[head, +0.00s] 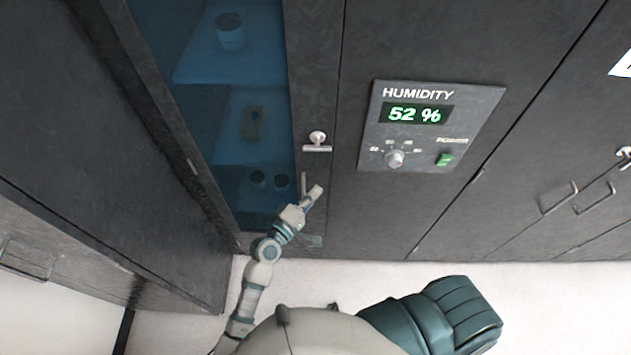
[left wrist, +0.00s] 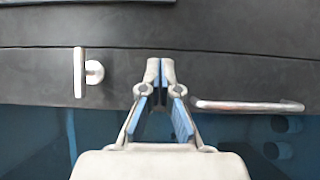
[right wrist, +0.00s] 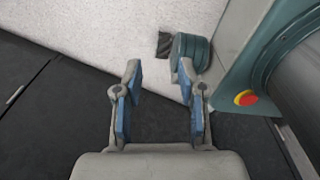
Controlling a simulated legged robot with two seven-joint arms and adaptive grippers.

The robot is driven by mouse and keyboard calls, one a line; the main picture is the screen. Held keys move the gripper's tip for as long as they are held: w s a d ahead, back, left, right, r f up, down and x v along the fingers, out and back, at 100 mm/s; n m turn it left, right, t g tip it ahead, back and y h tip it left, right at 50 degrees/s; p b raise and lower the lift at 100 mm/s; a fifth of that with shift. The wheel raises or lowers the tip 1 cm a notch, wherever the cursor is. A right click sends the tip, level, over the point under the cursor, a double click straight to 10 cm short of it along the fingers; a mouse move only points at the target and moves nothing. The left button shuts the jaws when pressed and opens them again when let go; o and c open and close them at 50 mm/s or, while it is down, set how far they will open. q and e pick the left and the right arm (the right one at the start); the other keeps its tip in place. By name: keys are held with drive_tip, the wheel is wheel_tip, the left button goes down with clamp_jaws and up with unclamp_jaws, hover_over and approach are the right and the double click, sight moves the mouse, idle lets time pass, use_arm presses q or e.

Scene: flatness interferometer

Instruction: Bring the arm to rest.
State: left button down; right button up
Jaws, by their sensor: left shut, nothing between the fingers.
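My left gripper (head: 315,193) reaches up to the front of the dark cabinet, near its blue glass door (head: 222,110). In the left wrist view its fingers (left wrist: 160,70) are shut together with nothing between them. They lie between a T-shaped latch handle (left wrist: 84,72) and a bar handle (left wrist: 248,105), apart from the latch; whether they touch the bar cannot be told. In the head view the latch (head: 317,141) is above the gripper. My right gripper (right wrist: 159,75) shows only in the right wrist view, open and empty above the floor.
A humidity panel (head: 432,125) reads 52 %, with a knob (head: 394,159) and a green power switch (head: 444,160). Several small items stand on shelves behind the glass. Drawer handles (head: 558,198) stick out at the right. The pale floor (head: 560,310) is clear.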

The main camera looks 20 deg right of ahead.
use_arm(q)
drive_tip(key=s, duration=0.5)
drive_tip(key=s+a+f+m+g+y, duration=0.1)
drive_tip(key=a+f+y, duration=0.35)
drive_tip(key=f, duration=0.75)
drive_tip(key=s+a+f+m+g+y, duration=0.1)
drive_tip(key=a+f+y, duration=0.1)
drive_tip(key=a+f, duration=0.75)
drive_tip(key=s+a+f+m+y, duration=0.1)
drive_tip(key=a+f+y, duration=0.2)
drive_tip(key=f, duration=1.2)
drive_tip(key=s+a+f+m+g+y+b, duration=0.1)
drive_tip(key=s+a+f+m+g+y, duration=0.15)
drive_tip(key=s+a+f, duration=1)
drive_tip(key=s+a+f+m+g+y, duration=0.1)
drive_tip(key=s+a+f+g, duration=0.1)
drive_tip(key=s+a+f, duration=0.3)
drive_tip(key=s+a+f+m+g+y, duration=0.2)
drive_tip(key=s+a+f, duration=0.2)
drive_tip(key=s, duration=1)
drive_tip(key=shift+s+a+f+b, duration=0.15)
drive_tip(key=shift+a+f+b, duration=0.25)
drive_tip(key=shift+f, duration=0.1)
use_arm(e)
drive_tip(key=shift+w+d+f, duration=0.2)
drive_tip(key=shift+d+f, duration=0.2)
drive_tip(key=shift+f, duration=0.1)
drive_tip(key=shift+w+d+f, duration=0.15)
drive_tip(key=shift+d+f, duration=0.2)
drive_tip(key=shift+f, duration=0.1)
